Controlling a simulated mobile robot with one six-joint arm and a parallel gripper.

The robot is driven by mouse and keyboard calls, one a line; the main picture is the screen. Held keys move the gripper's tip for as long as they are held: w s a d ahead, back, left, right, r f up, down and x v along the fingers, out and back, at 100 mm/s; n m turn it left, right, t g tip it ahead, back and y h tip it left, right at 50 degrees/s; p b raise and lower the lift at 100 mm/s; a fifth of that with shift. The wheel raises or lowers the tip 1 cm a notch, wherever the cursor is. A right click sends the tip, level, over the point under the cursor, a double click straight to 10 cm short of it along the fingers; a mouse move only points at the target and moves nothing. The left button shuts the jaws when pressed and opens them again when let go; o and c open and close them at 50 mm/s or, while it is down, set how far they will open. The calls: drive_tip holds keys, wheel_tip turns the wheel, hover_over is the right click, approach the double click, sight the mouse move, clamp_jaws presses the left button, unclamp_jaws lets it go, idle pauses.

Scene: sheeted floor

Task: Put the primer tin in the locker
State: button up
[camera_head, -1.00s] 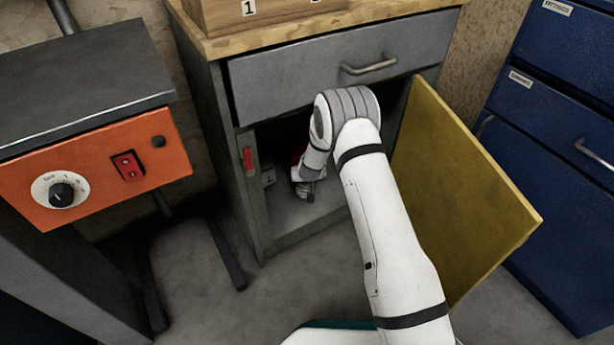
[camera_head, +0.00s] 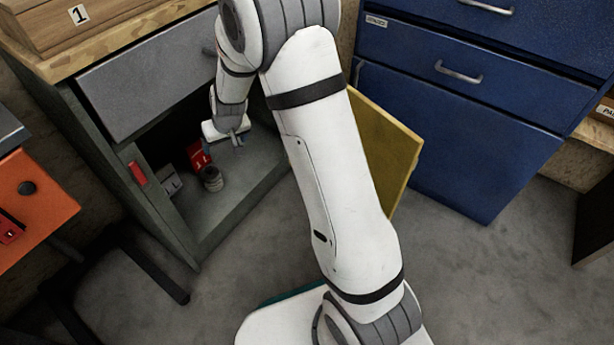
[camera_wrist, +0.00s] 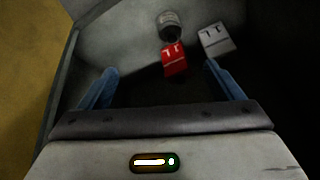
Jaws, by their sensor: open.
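The locker (camera_head: 143,212) is a grey cabinet under a drawer, with its yellow door (camera_head: 380,145) swung open to the right. A small round grey tin with a dark top (camera_head: 212,179), likely the primer tin, stands on the locker floor; its label cannot be read. The tin also shows at the top of the wrist view (camera_wrist: 169,20). My gripper (camera_head: 238,140) is open and empty at the locker's opening, apart from the tin. In the wrist view its blue fingers (camera_wrist: 165,85) are spread wide with nothing between them.
Inside the locker, a red box-like item (camera_head: 198,155) and a pale grey one (camera_head: 169,182) stand beside the tin. A blue drawer cabinet (camera_head: 450,130) stands at the right. An orange-fronted unit (camera_head: 35,205) stands at the left.

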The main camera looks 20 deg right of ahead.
drive_tip(key=s+d+r+g, duration=0.1)
drive_tip(key=s+d+r, duration=0.3)
drive_tip(key=s, duration=0.6)
drive_tip(key=s+d+r+m+g+h, duration=0.1)
drive_tip(key=s+d+r, duration=0.3)
drive_tip(key=s, duration=0.6)
drive_tip(key=s+d+r+g, duration=0.1)
drive_tip(key=s+d+r, duration=0.3)
drive_tip(key=s, duration=0.5)
drive_tip(key=shift+s+d+r+m+h, duration=0.25)
drive_tip(key=shift+s+r+m+h, duration=0.15)
drive_tip(key=shift+r, duration=0.5)
